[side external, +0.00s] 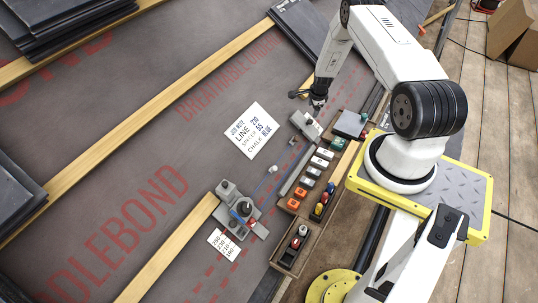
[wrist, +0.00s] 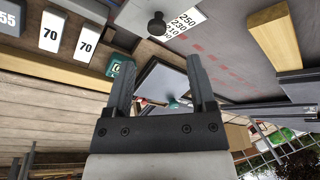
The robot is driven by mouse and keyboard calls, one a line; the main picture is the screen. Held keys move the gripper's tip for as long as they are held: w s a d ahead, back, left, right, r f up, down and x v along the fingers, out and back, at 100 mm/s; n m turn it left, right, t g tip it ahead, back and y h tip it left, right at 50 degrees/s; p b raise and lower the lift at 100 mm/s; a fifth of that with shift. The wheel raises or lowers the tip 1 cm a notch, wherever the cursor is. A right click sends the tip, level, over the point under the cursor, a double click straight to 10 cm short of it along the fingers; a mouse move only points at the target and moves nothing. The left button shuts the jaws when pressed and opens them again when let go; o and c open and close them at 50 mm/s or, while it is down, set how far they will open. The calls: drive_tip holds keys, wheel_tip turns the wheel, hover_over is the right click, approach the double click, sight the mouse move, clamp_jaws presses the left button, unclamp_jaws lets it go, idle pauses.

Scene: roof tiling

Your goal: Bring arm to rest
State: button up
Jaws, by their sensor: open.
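My gripper (side external: 308,98) is at the end of my white arm in the side external view, raised near the top middle over the grey membrane (side external: 225,140). In the wrist view my gripper (wrist: 160,85) shows two dark fingers set apart, with nothing between them; a blurred background shows through the gap. The gripper appears apart from the grey block (side external: 306,124) just below it in the side external view. My arm reaches up and left from its base on the yellow-edged plate.
A wooden tray (side external: 287,258) and a row of coloured blocks (side external: 297,196) lie left of my base. A metal jig (side external: 240,212) sits on a batten. A white note card (side external: 252,130) lies on the membrane. Dark slate stacks (side external: 65,25) stand at upper left. Cardboard boxes (side external: 510,28) stand at upper right.

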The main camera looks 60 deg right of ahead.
drive_tip(key=w+a+r+n+y, duration=0.1)
drive_tip(key=w+a+r+n, duration=0.4)
drive_tip(key=a+r, duration=0.5)
drive_tip(key=w+a+r+n, duration=0.3)
drive_tip(key=a+r+n, duration=0.5)
drive_tip(key=a+r, duration=0.2)
drive_tip(key=s+a+r+n, duration=0.6)
drive_tip(key=s+a+n, duration=0.1)
drive_tip(key=a, duration=0.3)
drive_tip(key=s+a+r+n+y, duration=0.1)
drive_tip(key=s+a+r+n, duration=0.5)
drive_tip(key=a, duration=0.5)
drive_tip(key=shift+s+a+n+t, duration=0.15)
drive_tip(key=shift+s+n+t, duration=0.2)
drive_tip(key=shift+n, duration=0.25)
